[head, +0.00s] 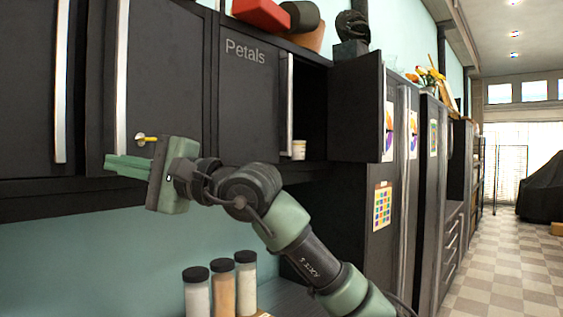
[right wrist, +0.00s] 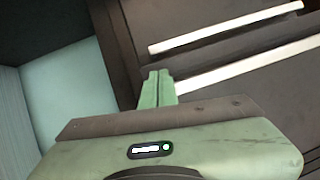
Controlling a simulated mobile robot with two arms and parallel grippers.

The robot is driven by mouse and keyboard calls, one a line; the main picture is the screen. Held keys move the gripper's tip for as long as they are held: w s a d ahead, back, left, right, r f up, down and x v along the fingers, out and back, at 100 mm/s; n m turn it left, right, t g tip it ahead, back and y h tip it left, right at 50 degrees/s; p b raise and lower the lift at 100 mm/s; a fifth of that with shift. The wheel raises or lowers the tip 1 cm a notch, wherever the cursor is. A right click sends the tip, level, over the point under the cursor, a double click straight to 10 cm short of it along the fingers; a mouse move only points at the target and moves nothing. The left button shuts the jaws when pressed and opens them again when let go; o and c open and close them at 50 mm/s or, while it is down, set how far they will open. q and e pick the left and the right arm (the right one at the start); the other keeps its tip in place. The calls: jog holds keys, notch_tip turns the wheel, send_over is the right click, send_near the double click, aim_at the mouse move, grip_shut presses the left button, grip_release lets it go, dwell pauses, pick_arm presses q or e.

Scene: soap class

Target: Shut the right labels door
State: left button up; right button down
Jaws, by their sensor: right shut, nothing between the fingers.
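The dark wall cabinet has a closed door labelled "Petals" (head: 250,105) with a pale vertical handle (head: 289,105) at its right edge. Right of it, another dark door (head: 357,107) stands swung open, leaving a dark opening with a small white container (head: 299,150) at its bottom. I see no label on this open door. My right gripper (head: 125,165) is well to the left of the opening, in front of the cabinets' lower edge, pointing left, its fingers shut and empty. The fingers also show together in the right wrist view (right wrist: 158,88), near pale bar handles (right wrist: 225,28). My left gripper is out of view.
Three jars with black lids (head: 222,284) stand below on the counter. Red and dark items (head: 275,15) sit on top of the cabinet. A tall dark fridge-like unit (head: 382,205) with papers stands right of it. The tiled floor (head: 500,260) at right is clear.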

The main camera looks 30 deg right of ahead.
aim_at(98, 164)
jog(key=x, duration=0.2)
jog(key=p+x, duration=0.1)
jog(key=x, duration=0.2)
jog(key=shift+w+d+f, duration=0.25)
jog(key=shift+w+a+f, duration=0.1)
jog(key=shift+w+a, duration=0.5)
jog(key=shift+w, duration=0.1)
